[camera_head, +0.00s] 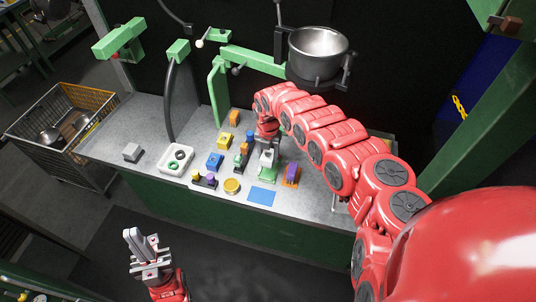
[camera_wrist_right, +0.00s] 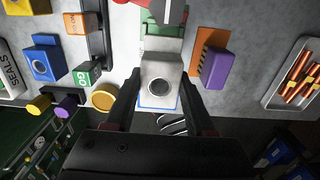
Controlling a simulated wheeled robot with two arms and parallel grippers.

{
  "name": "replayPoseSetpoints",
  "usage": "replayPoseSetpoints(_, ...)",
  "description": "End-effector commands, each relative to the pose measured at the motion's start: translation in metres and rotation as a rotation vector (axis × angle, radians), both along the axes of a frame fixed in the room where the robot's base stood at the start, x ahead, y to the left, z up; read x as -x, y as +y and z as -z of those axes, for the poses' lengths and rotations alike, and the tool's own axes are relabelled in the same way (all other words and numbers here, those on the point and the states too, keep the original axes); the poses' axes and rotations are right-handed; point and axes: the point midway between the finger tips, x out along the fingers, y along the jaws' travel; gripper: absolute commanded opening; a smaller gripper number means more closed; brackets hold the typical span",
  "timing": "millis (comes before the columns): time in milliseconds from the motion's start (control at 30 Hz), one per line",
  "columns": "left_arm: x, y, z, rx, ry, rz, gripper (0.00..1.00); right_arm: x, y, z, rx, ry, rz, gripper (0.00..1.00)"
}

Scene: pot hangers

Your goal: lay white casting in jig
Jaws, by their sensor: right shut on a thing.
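The white casting (camera_wrist_right: 160,72), a block with a dark round hole, sits between the fingers of my right gripper (camera_wrist_right: 160,98) in the wrist view. The fingers are shut on its sides. In the head view my right gripper (camera_head: 267,146) is over the bench, with the casting (camera_head: 268,158) just below it. The green jig (camera_head: 267,173) shows below the casting there, and its green part (camera_wrist_right: 160,45) shows beyond the casting in the wrist view. Contact between them is hidden. My left gripper (camera_head: 139,238) is low, in front of the bench; its finger gap is unclear.
A blue mat (camera_head: 261,196) lies near the bench's front edge. A purple block (camera_wrist_right: 217,68) on an orange pad (camera_wrist_right: 207,38) stands right of the jig; a gold disc (camera_wrist_right: 103,97) and green GO block (camera_wrist_right: 86,73) are left. A steel pot (camera_head: 318,48) hangs behind.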

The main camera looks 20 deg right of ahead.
Motion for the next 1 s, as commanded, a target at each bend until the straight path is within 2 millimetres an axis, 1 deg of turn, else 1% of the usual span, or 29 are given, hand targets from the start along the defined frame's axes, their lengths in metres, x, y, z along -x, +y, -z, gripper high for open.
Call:
replayPoseSetpoints(100,0.0,0.0,0.006,0.0,0.0,0.0,0.0,-0.001,-0.001,0.002,0.0,-0.002,0.0,0.0)
replayPoseSetpoints(167,0.0,0.0,0.01,0.0,0.0,0.0,0.0,-0.001,-0.001,0.007,0.0,-0.001,0.0,0.0)
replayPoseSetpoints(600,0.0,0.0,0.052,0.0,0.0,0.0,0.0,-0.001,-0.001,0.053,0.0,0.0,0.0,0.0)
replayPoseSetpoints(700,0.0,0.0,0.059,0.0,0.0,0.0,0.0,-0.001,-0.001,0.06,0.0,0.0,0.0,0.0)
replayPoseSetpoints(833,0.0,0.0,0.062,0.0,0.0,0.0,0.0,-0.001,-0.001,0.065,0.001,-0.001,0.0,0.0)
replayPoseSetpoints(1000,0.0,0.0,0.062,0.0,0.0,0.0,0.0,-0.001,-0.001,0.064,0.0,-0.001,0.0,0.0)
